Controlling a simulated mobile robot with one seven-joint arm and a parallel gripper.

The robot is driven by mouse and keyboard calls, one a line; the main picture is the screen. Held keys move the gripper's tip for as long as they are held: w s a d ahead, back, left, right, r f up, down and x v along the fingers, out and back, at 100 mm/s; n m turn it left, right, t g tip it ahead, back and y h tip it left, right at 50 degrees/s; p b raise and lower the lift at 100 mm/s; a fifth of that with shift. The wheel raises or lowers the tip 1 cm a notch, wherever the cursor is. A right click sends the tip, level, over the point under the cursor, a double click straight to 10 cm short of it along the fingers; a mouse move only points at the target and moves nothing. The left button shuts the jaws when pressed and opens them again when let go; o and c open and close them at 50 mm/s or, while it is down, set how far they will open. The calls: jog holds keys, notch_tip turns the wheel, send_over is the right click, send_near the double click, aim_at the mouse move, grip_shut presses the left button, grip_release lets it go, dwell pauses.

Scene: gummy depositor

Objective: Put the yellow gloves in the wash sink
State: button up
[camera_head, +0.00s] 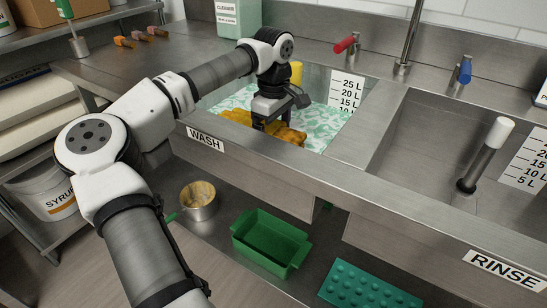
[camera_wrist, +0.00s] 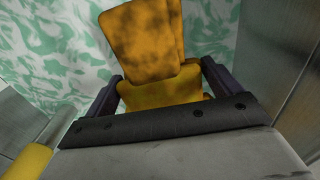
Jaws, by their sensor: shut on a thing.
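The yellow gloves (camera_head: 285,135) are stained with dark patches and lie at the soapy surface inside the wash sink, which carries a WASH label (camera_head: 205,138). My gripper (camera_head: 268,122) is down in this left basin and shut on the gloves. In the wrist view the gloves (camera_wrist: 145,45) extend out from between the fingers of my gripper (camera_wrist: 160,92). Green-and-white foamy water (camera_wrist: 50,40) is behind them. The fingertips are partly hidden by the gloves and the gripper body.
The rinse sink (camera_head: 420,130) is to the right, with a white-topped standpipe (camera_head: 488,150). A yellow cylinder (camera_head: 296,72) stands at the wash basin's back. A red tap handle (camera_head: 346,43) and faucet (camera_head: 405,50) rise behind. A green bin (camera_head: 270,240) and small pot (camera_head: 198,200) sit on the lower shelf.

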jog(key=shift+f, duration=3.8)
jog(key=shift+f, duration=0.1)
jog(key=o, duration=1.1)
notch_tip(320, 180, up, 12)
jog(key=shift+r, duration=0.1)
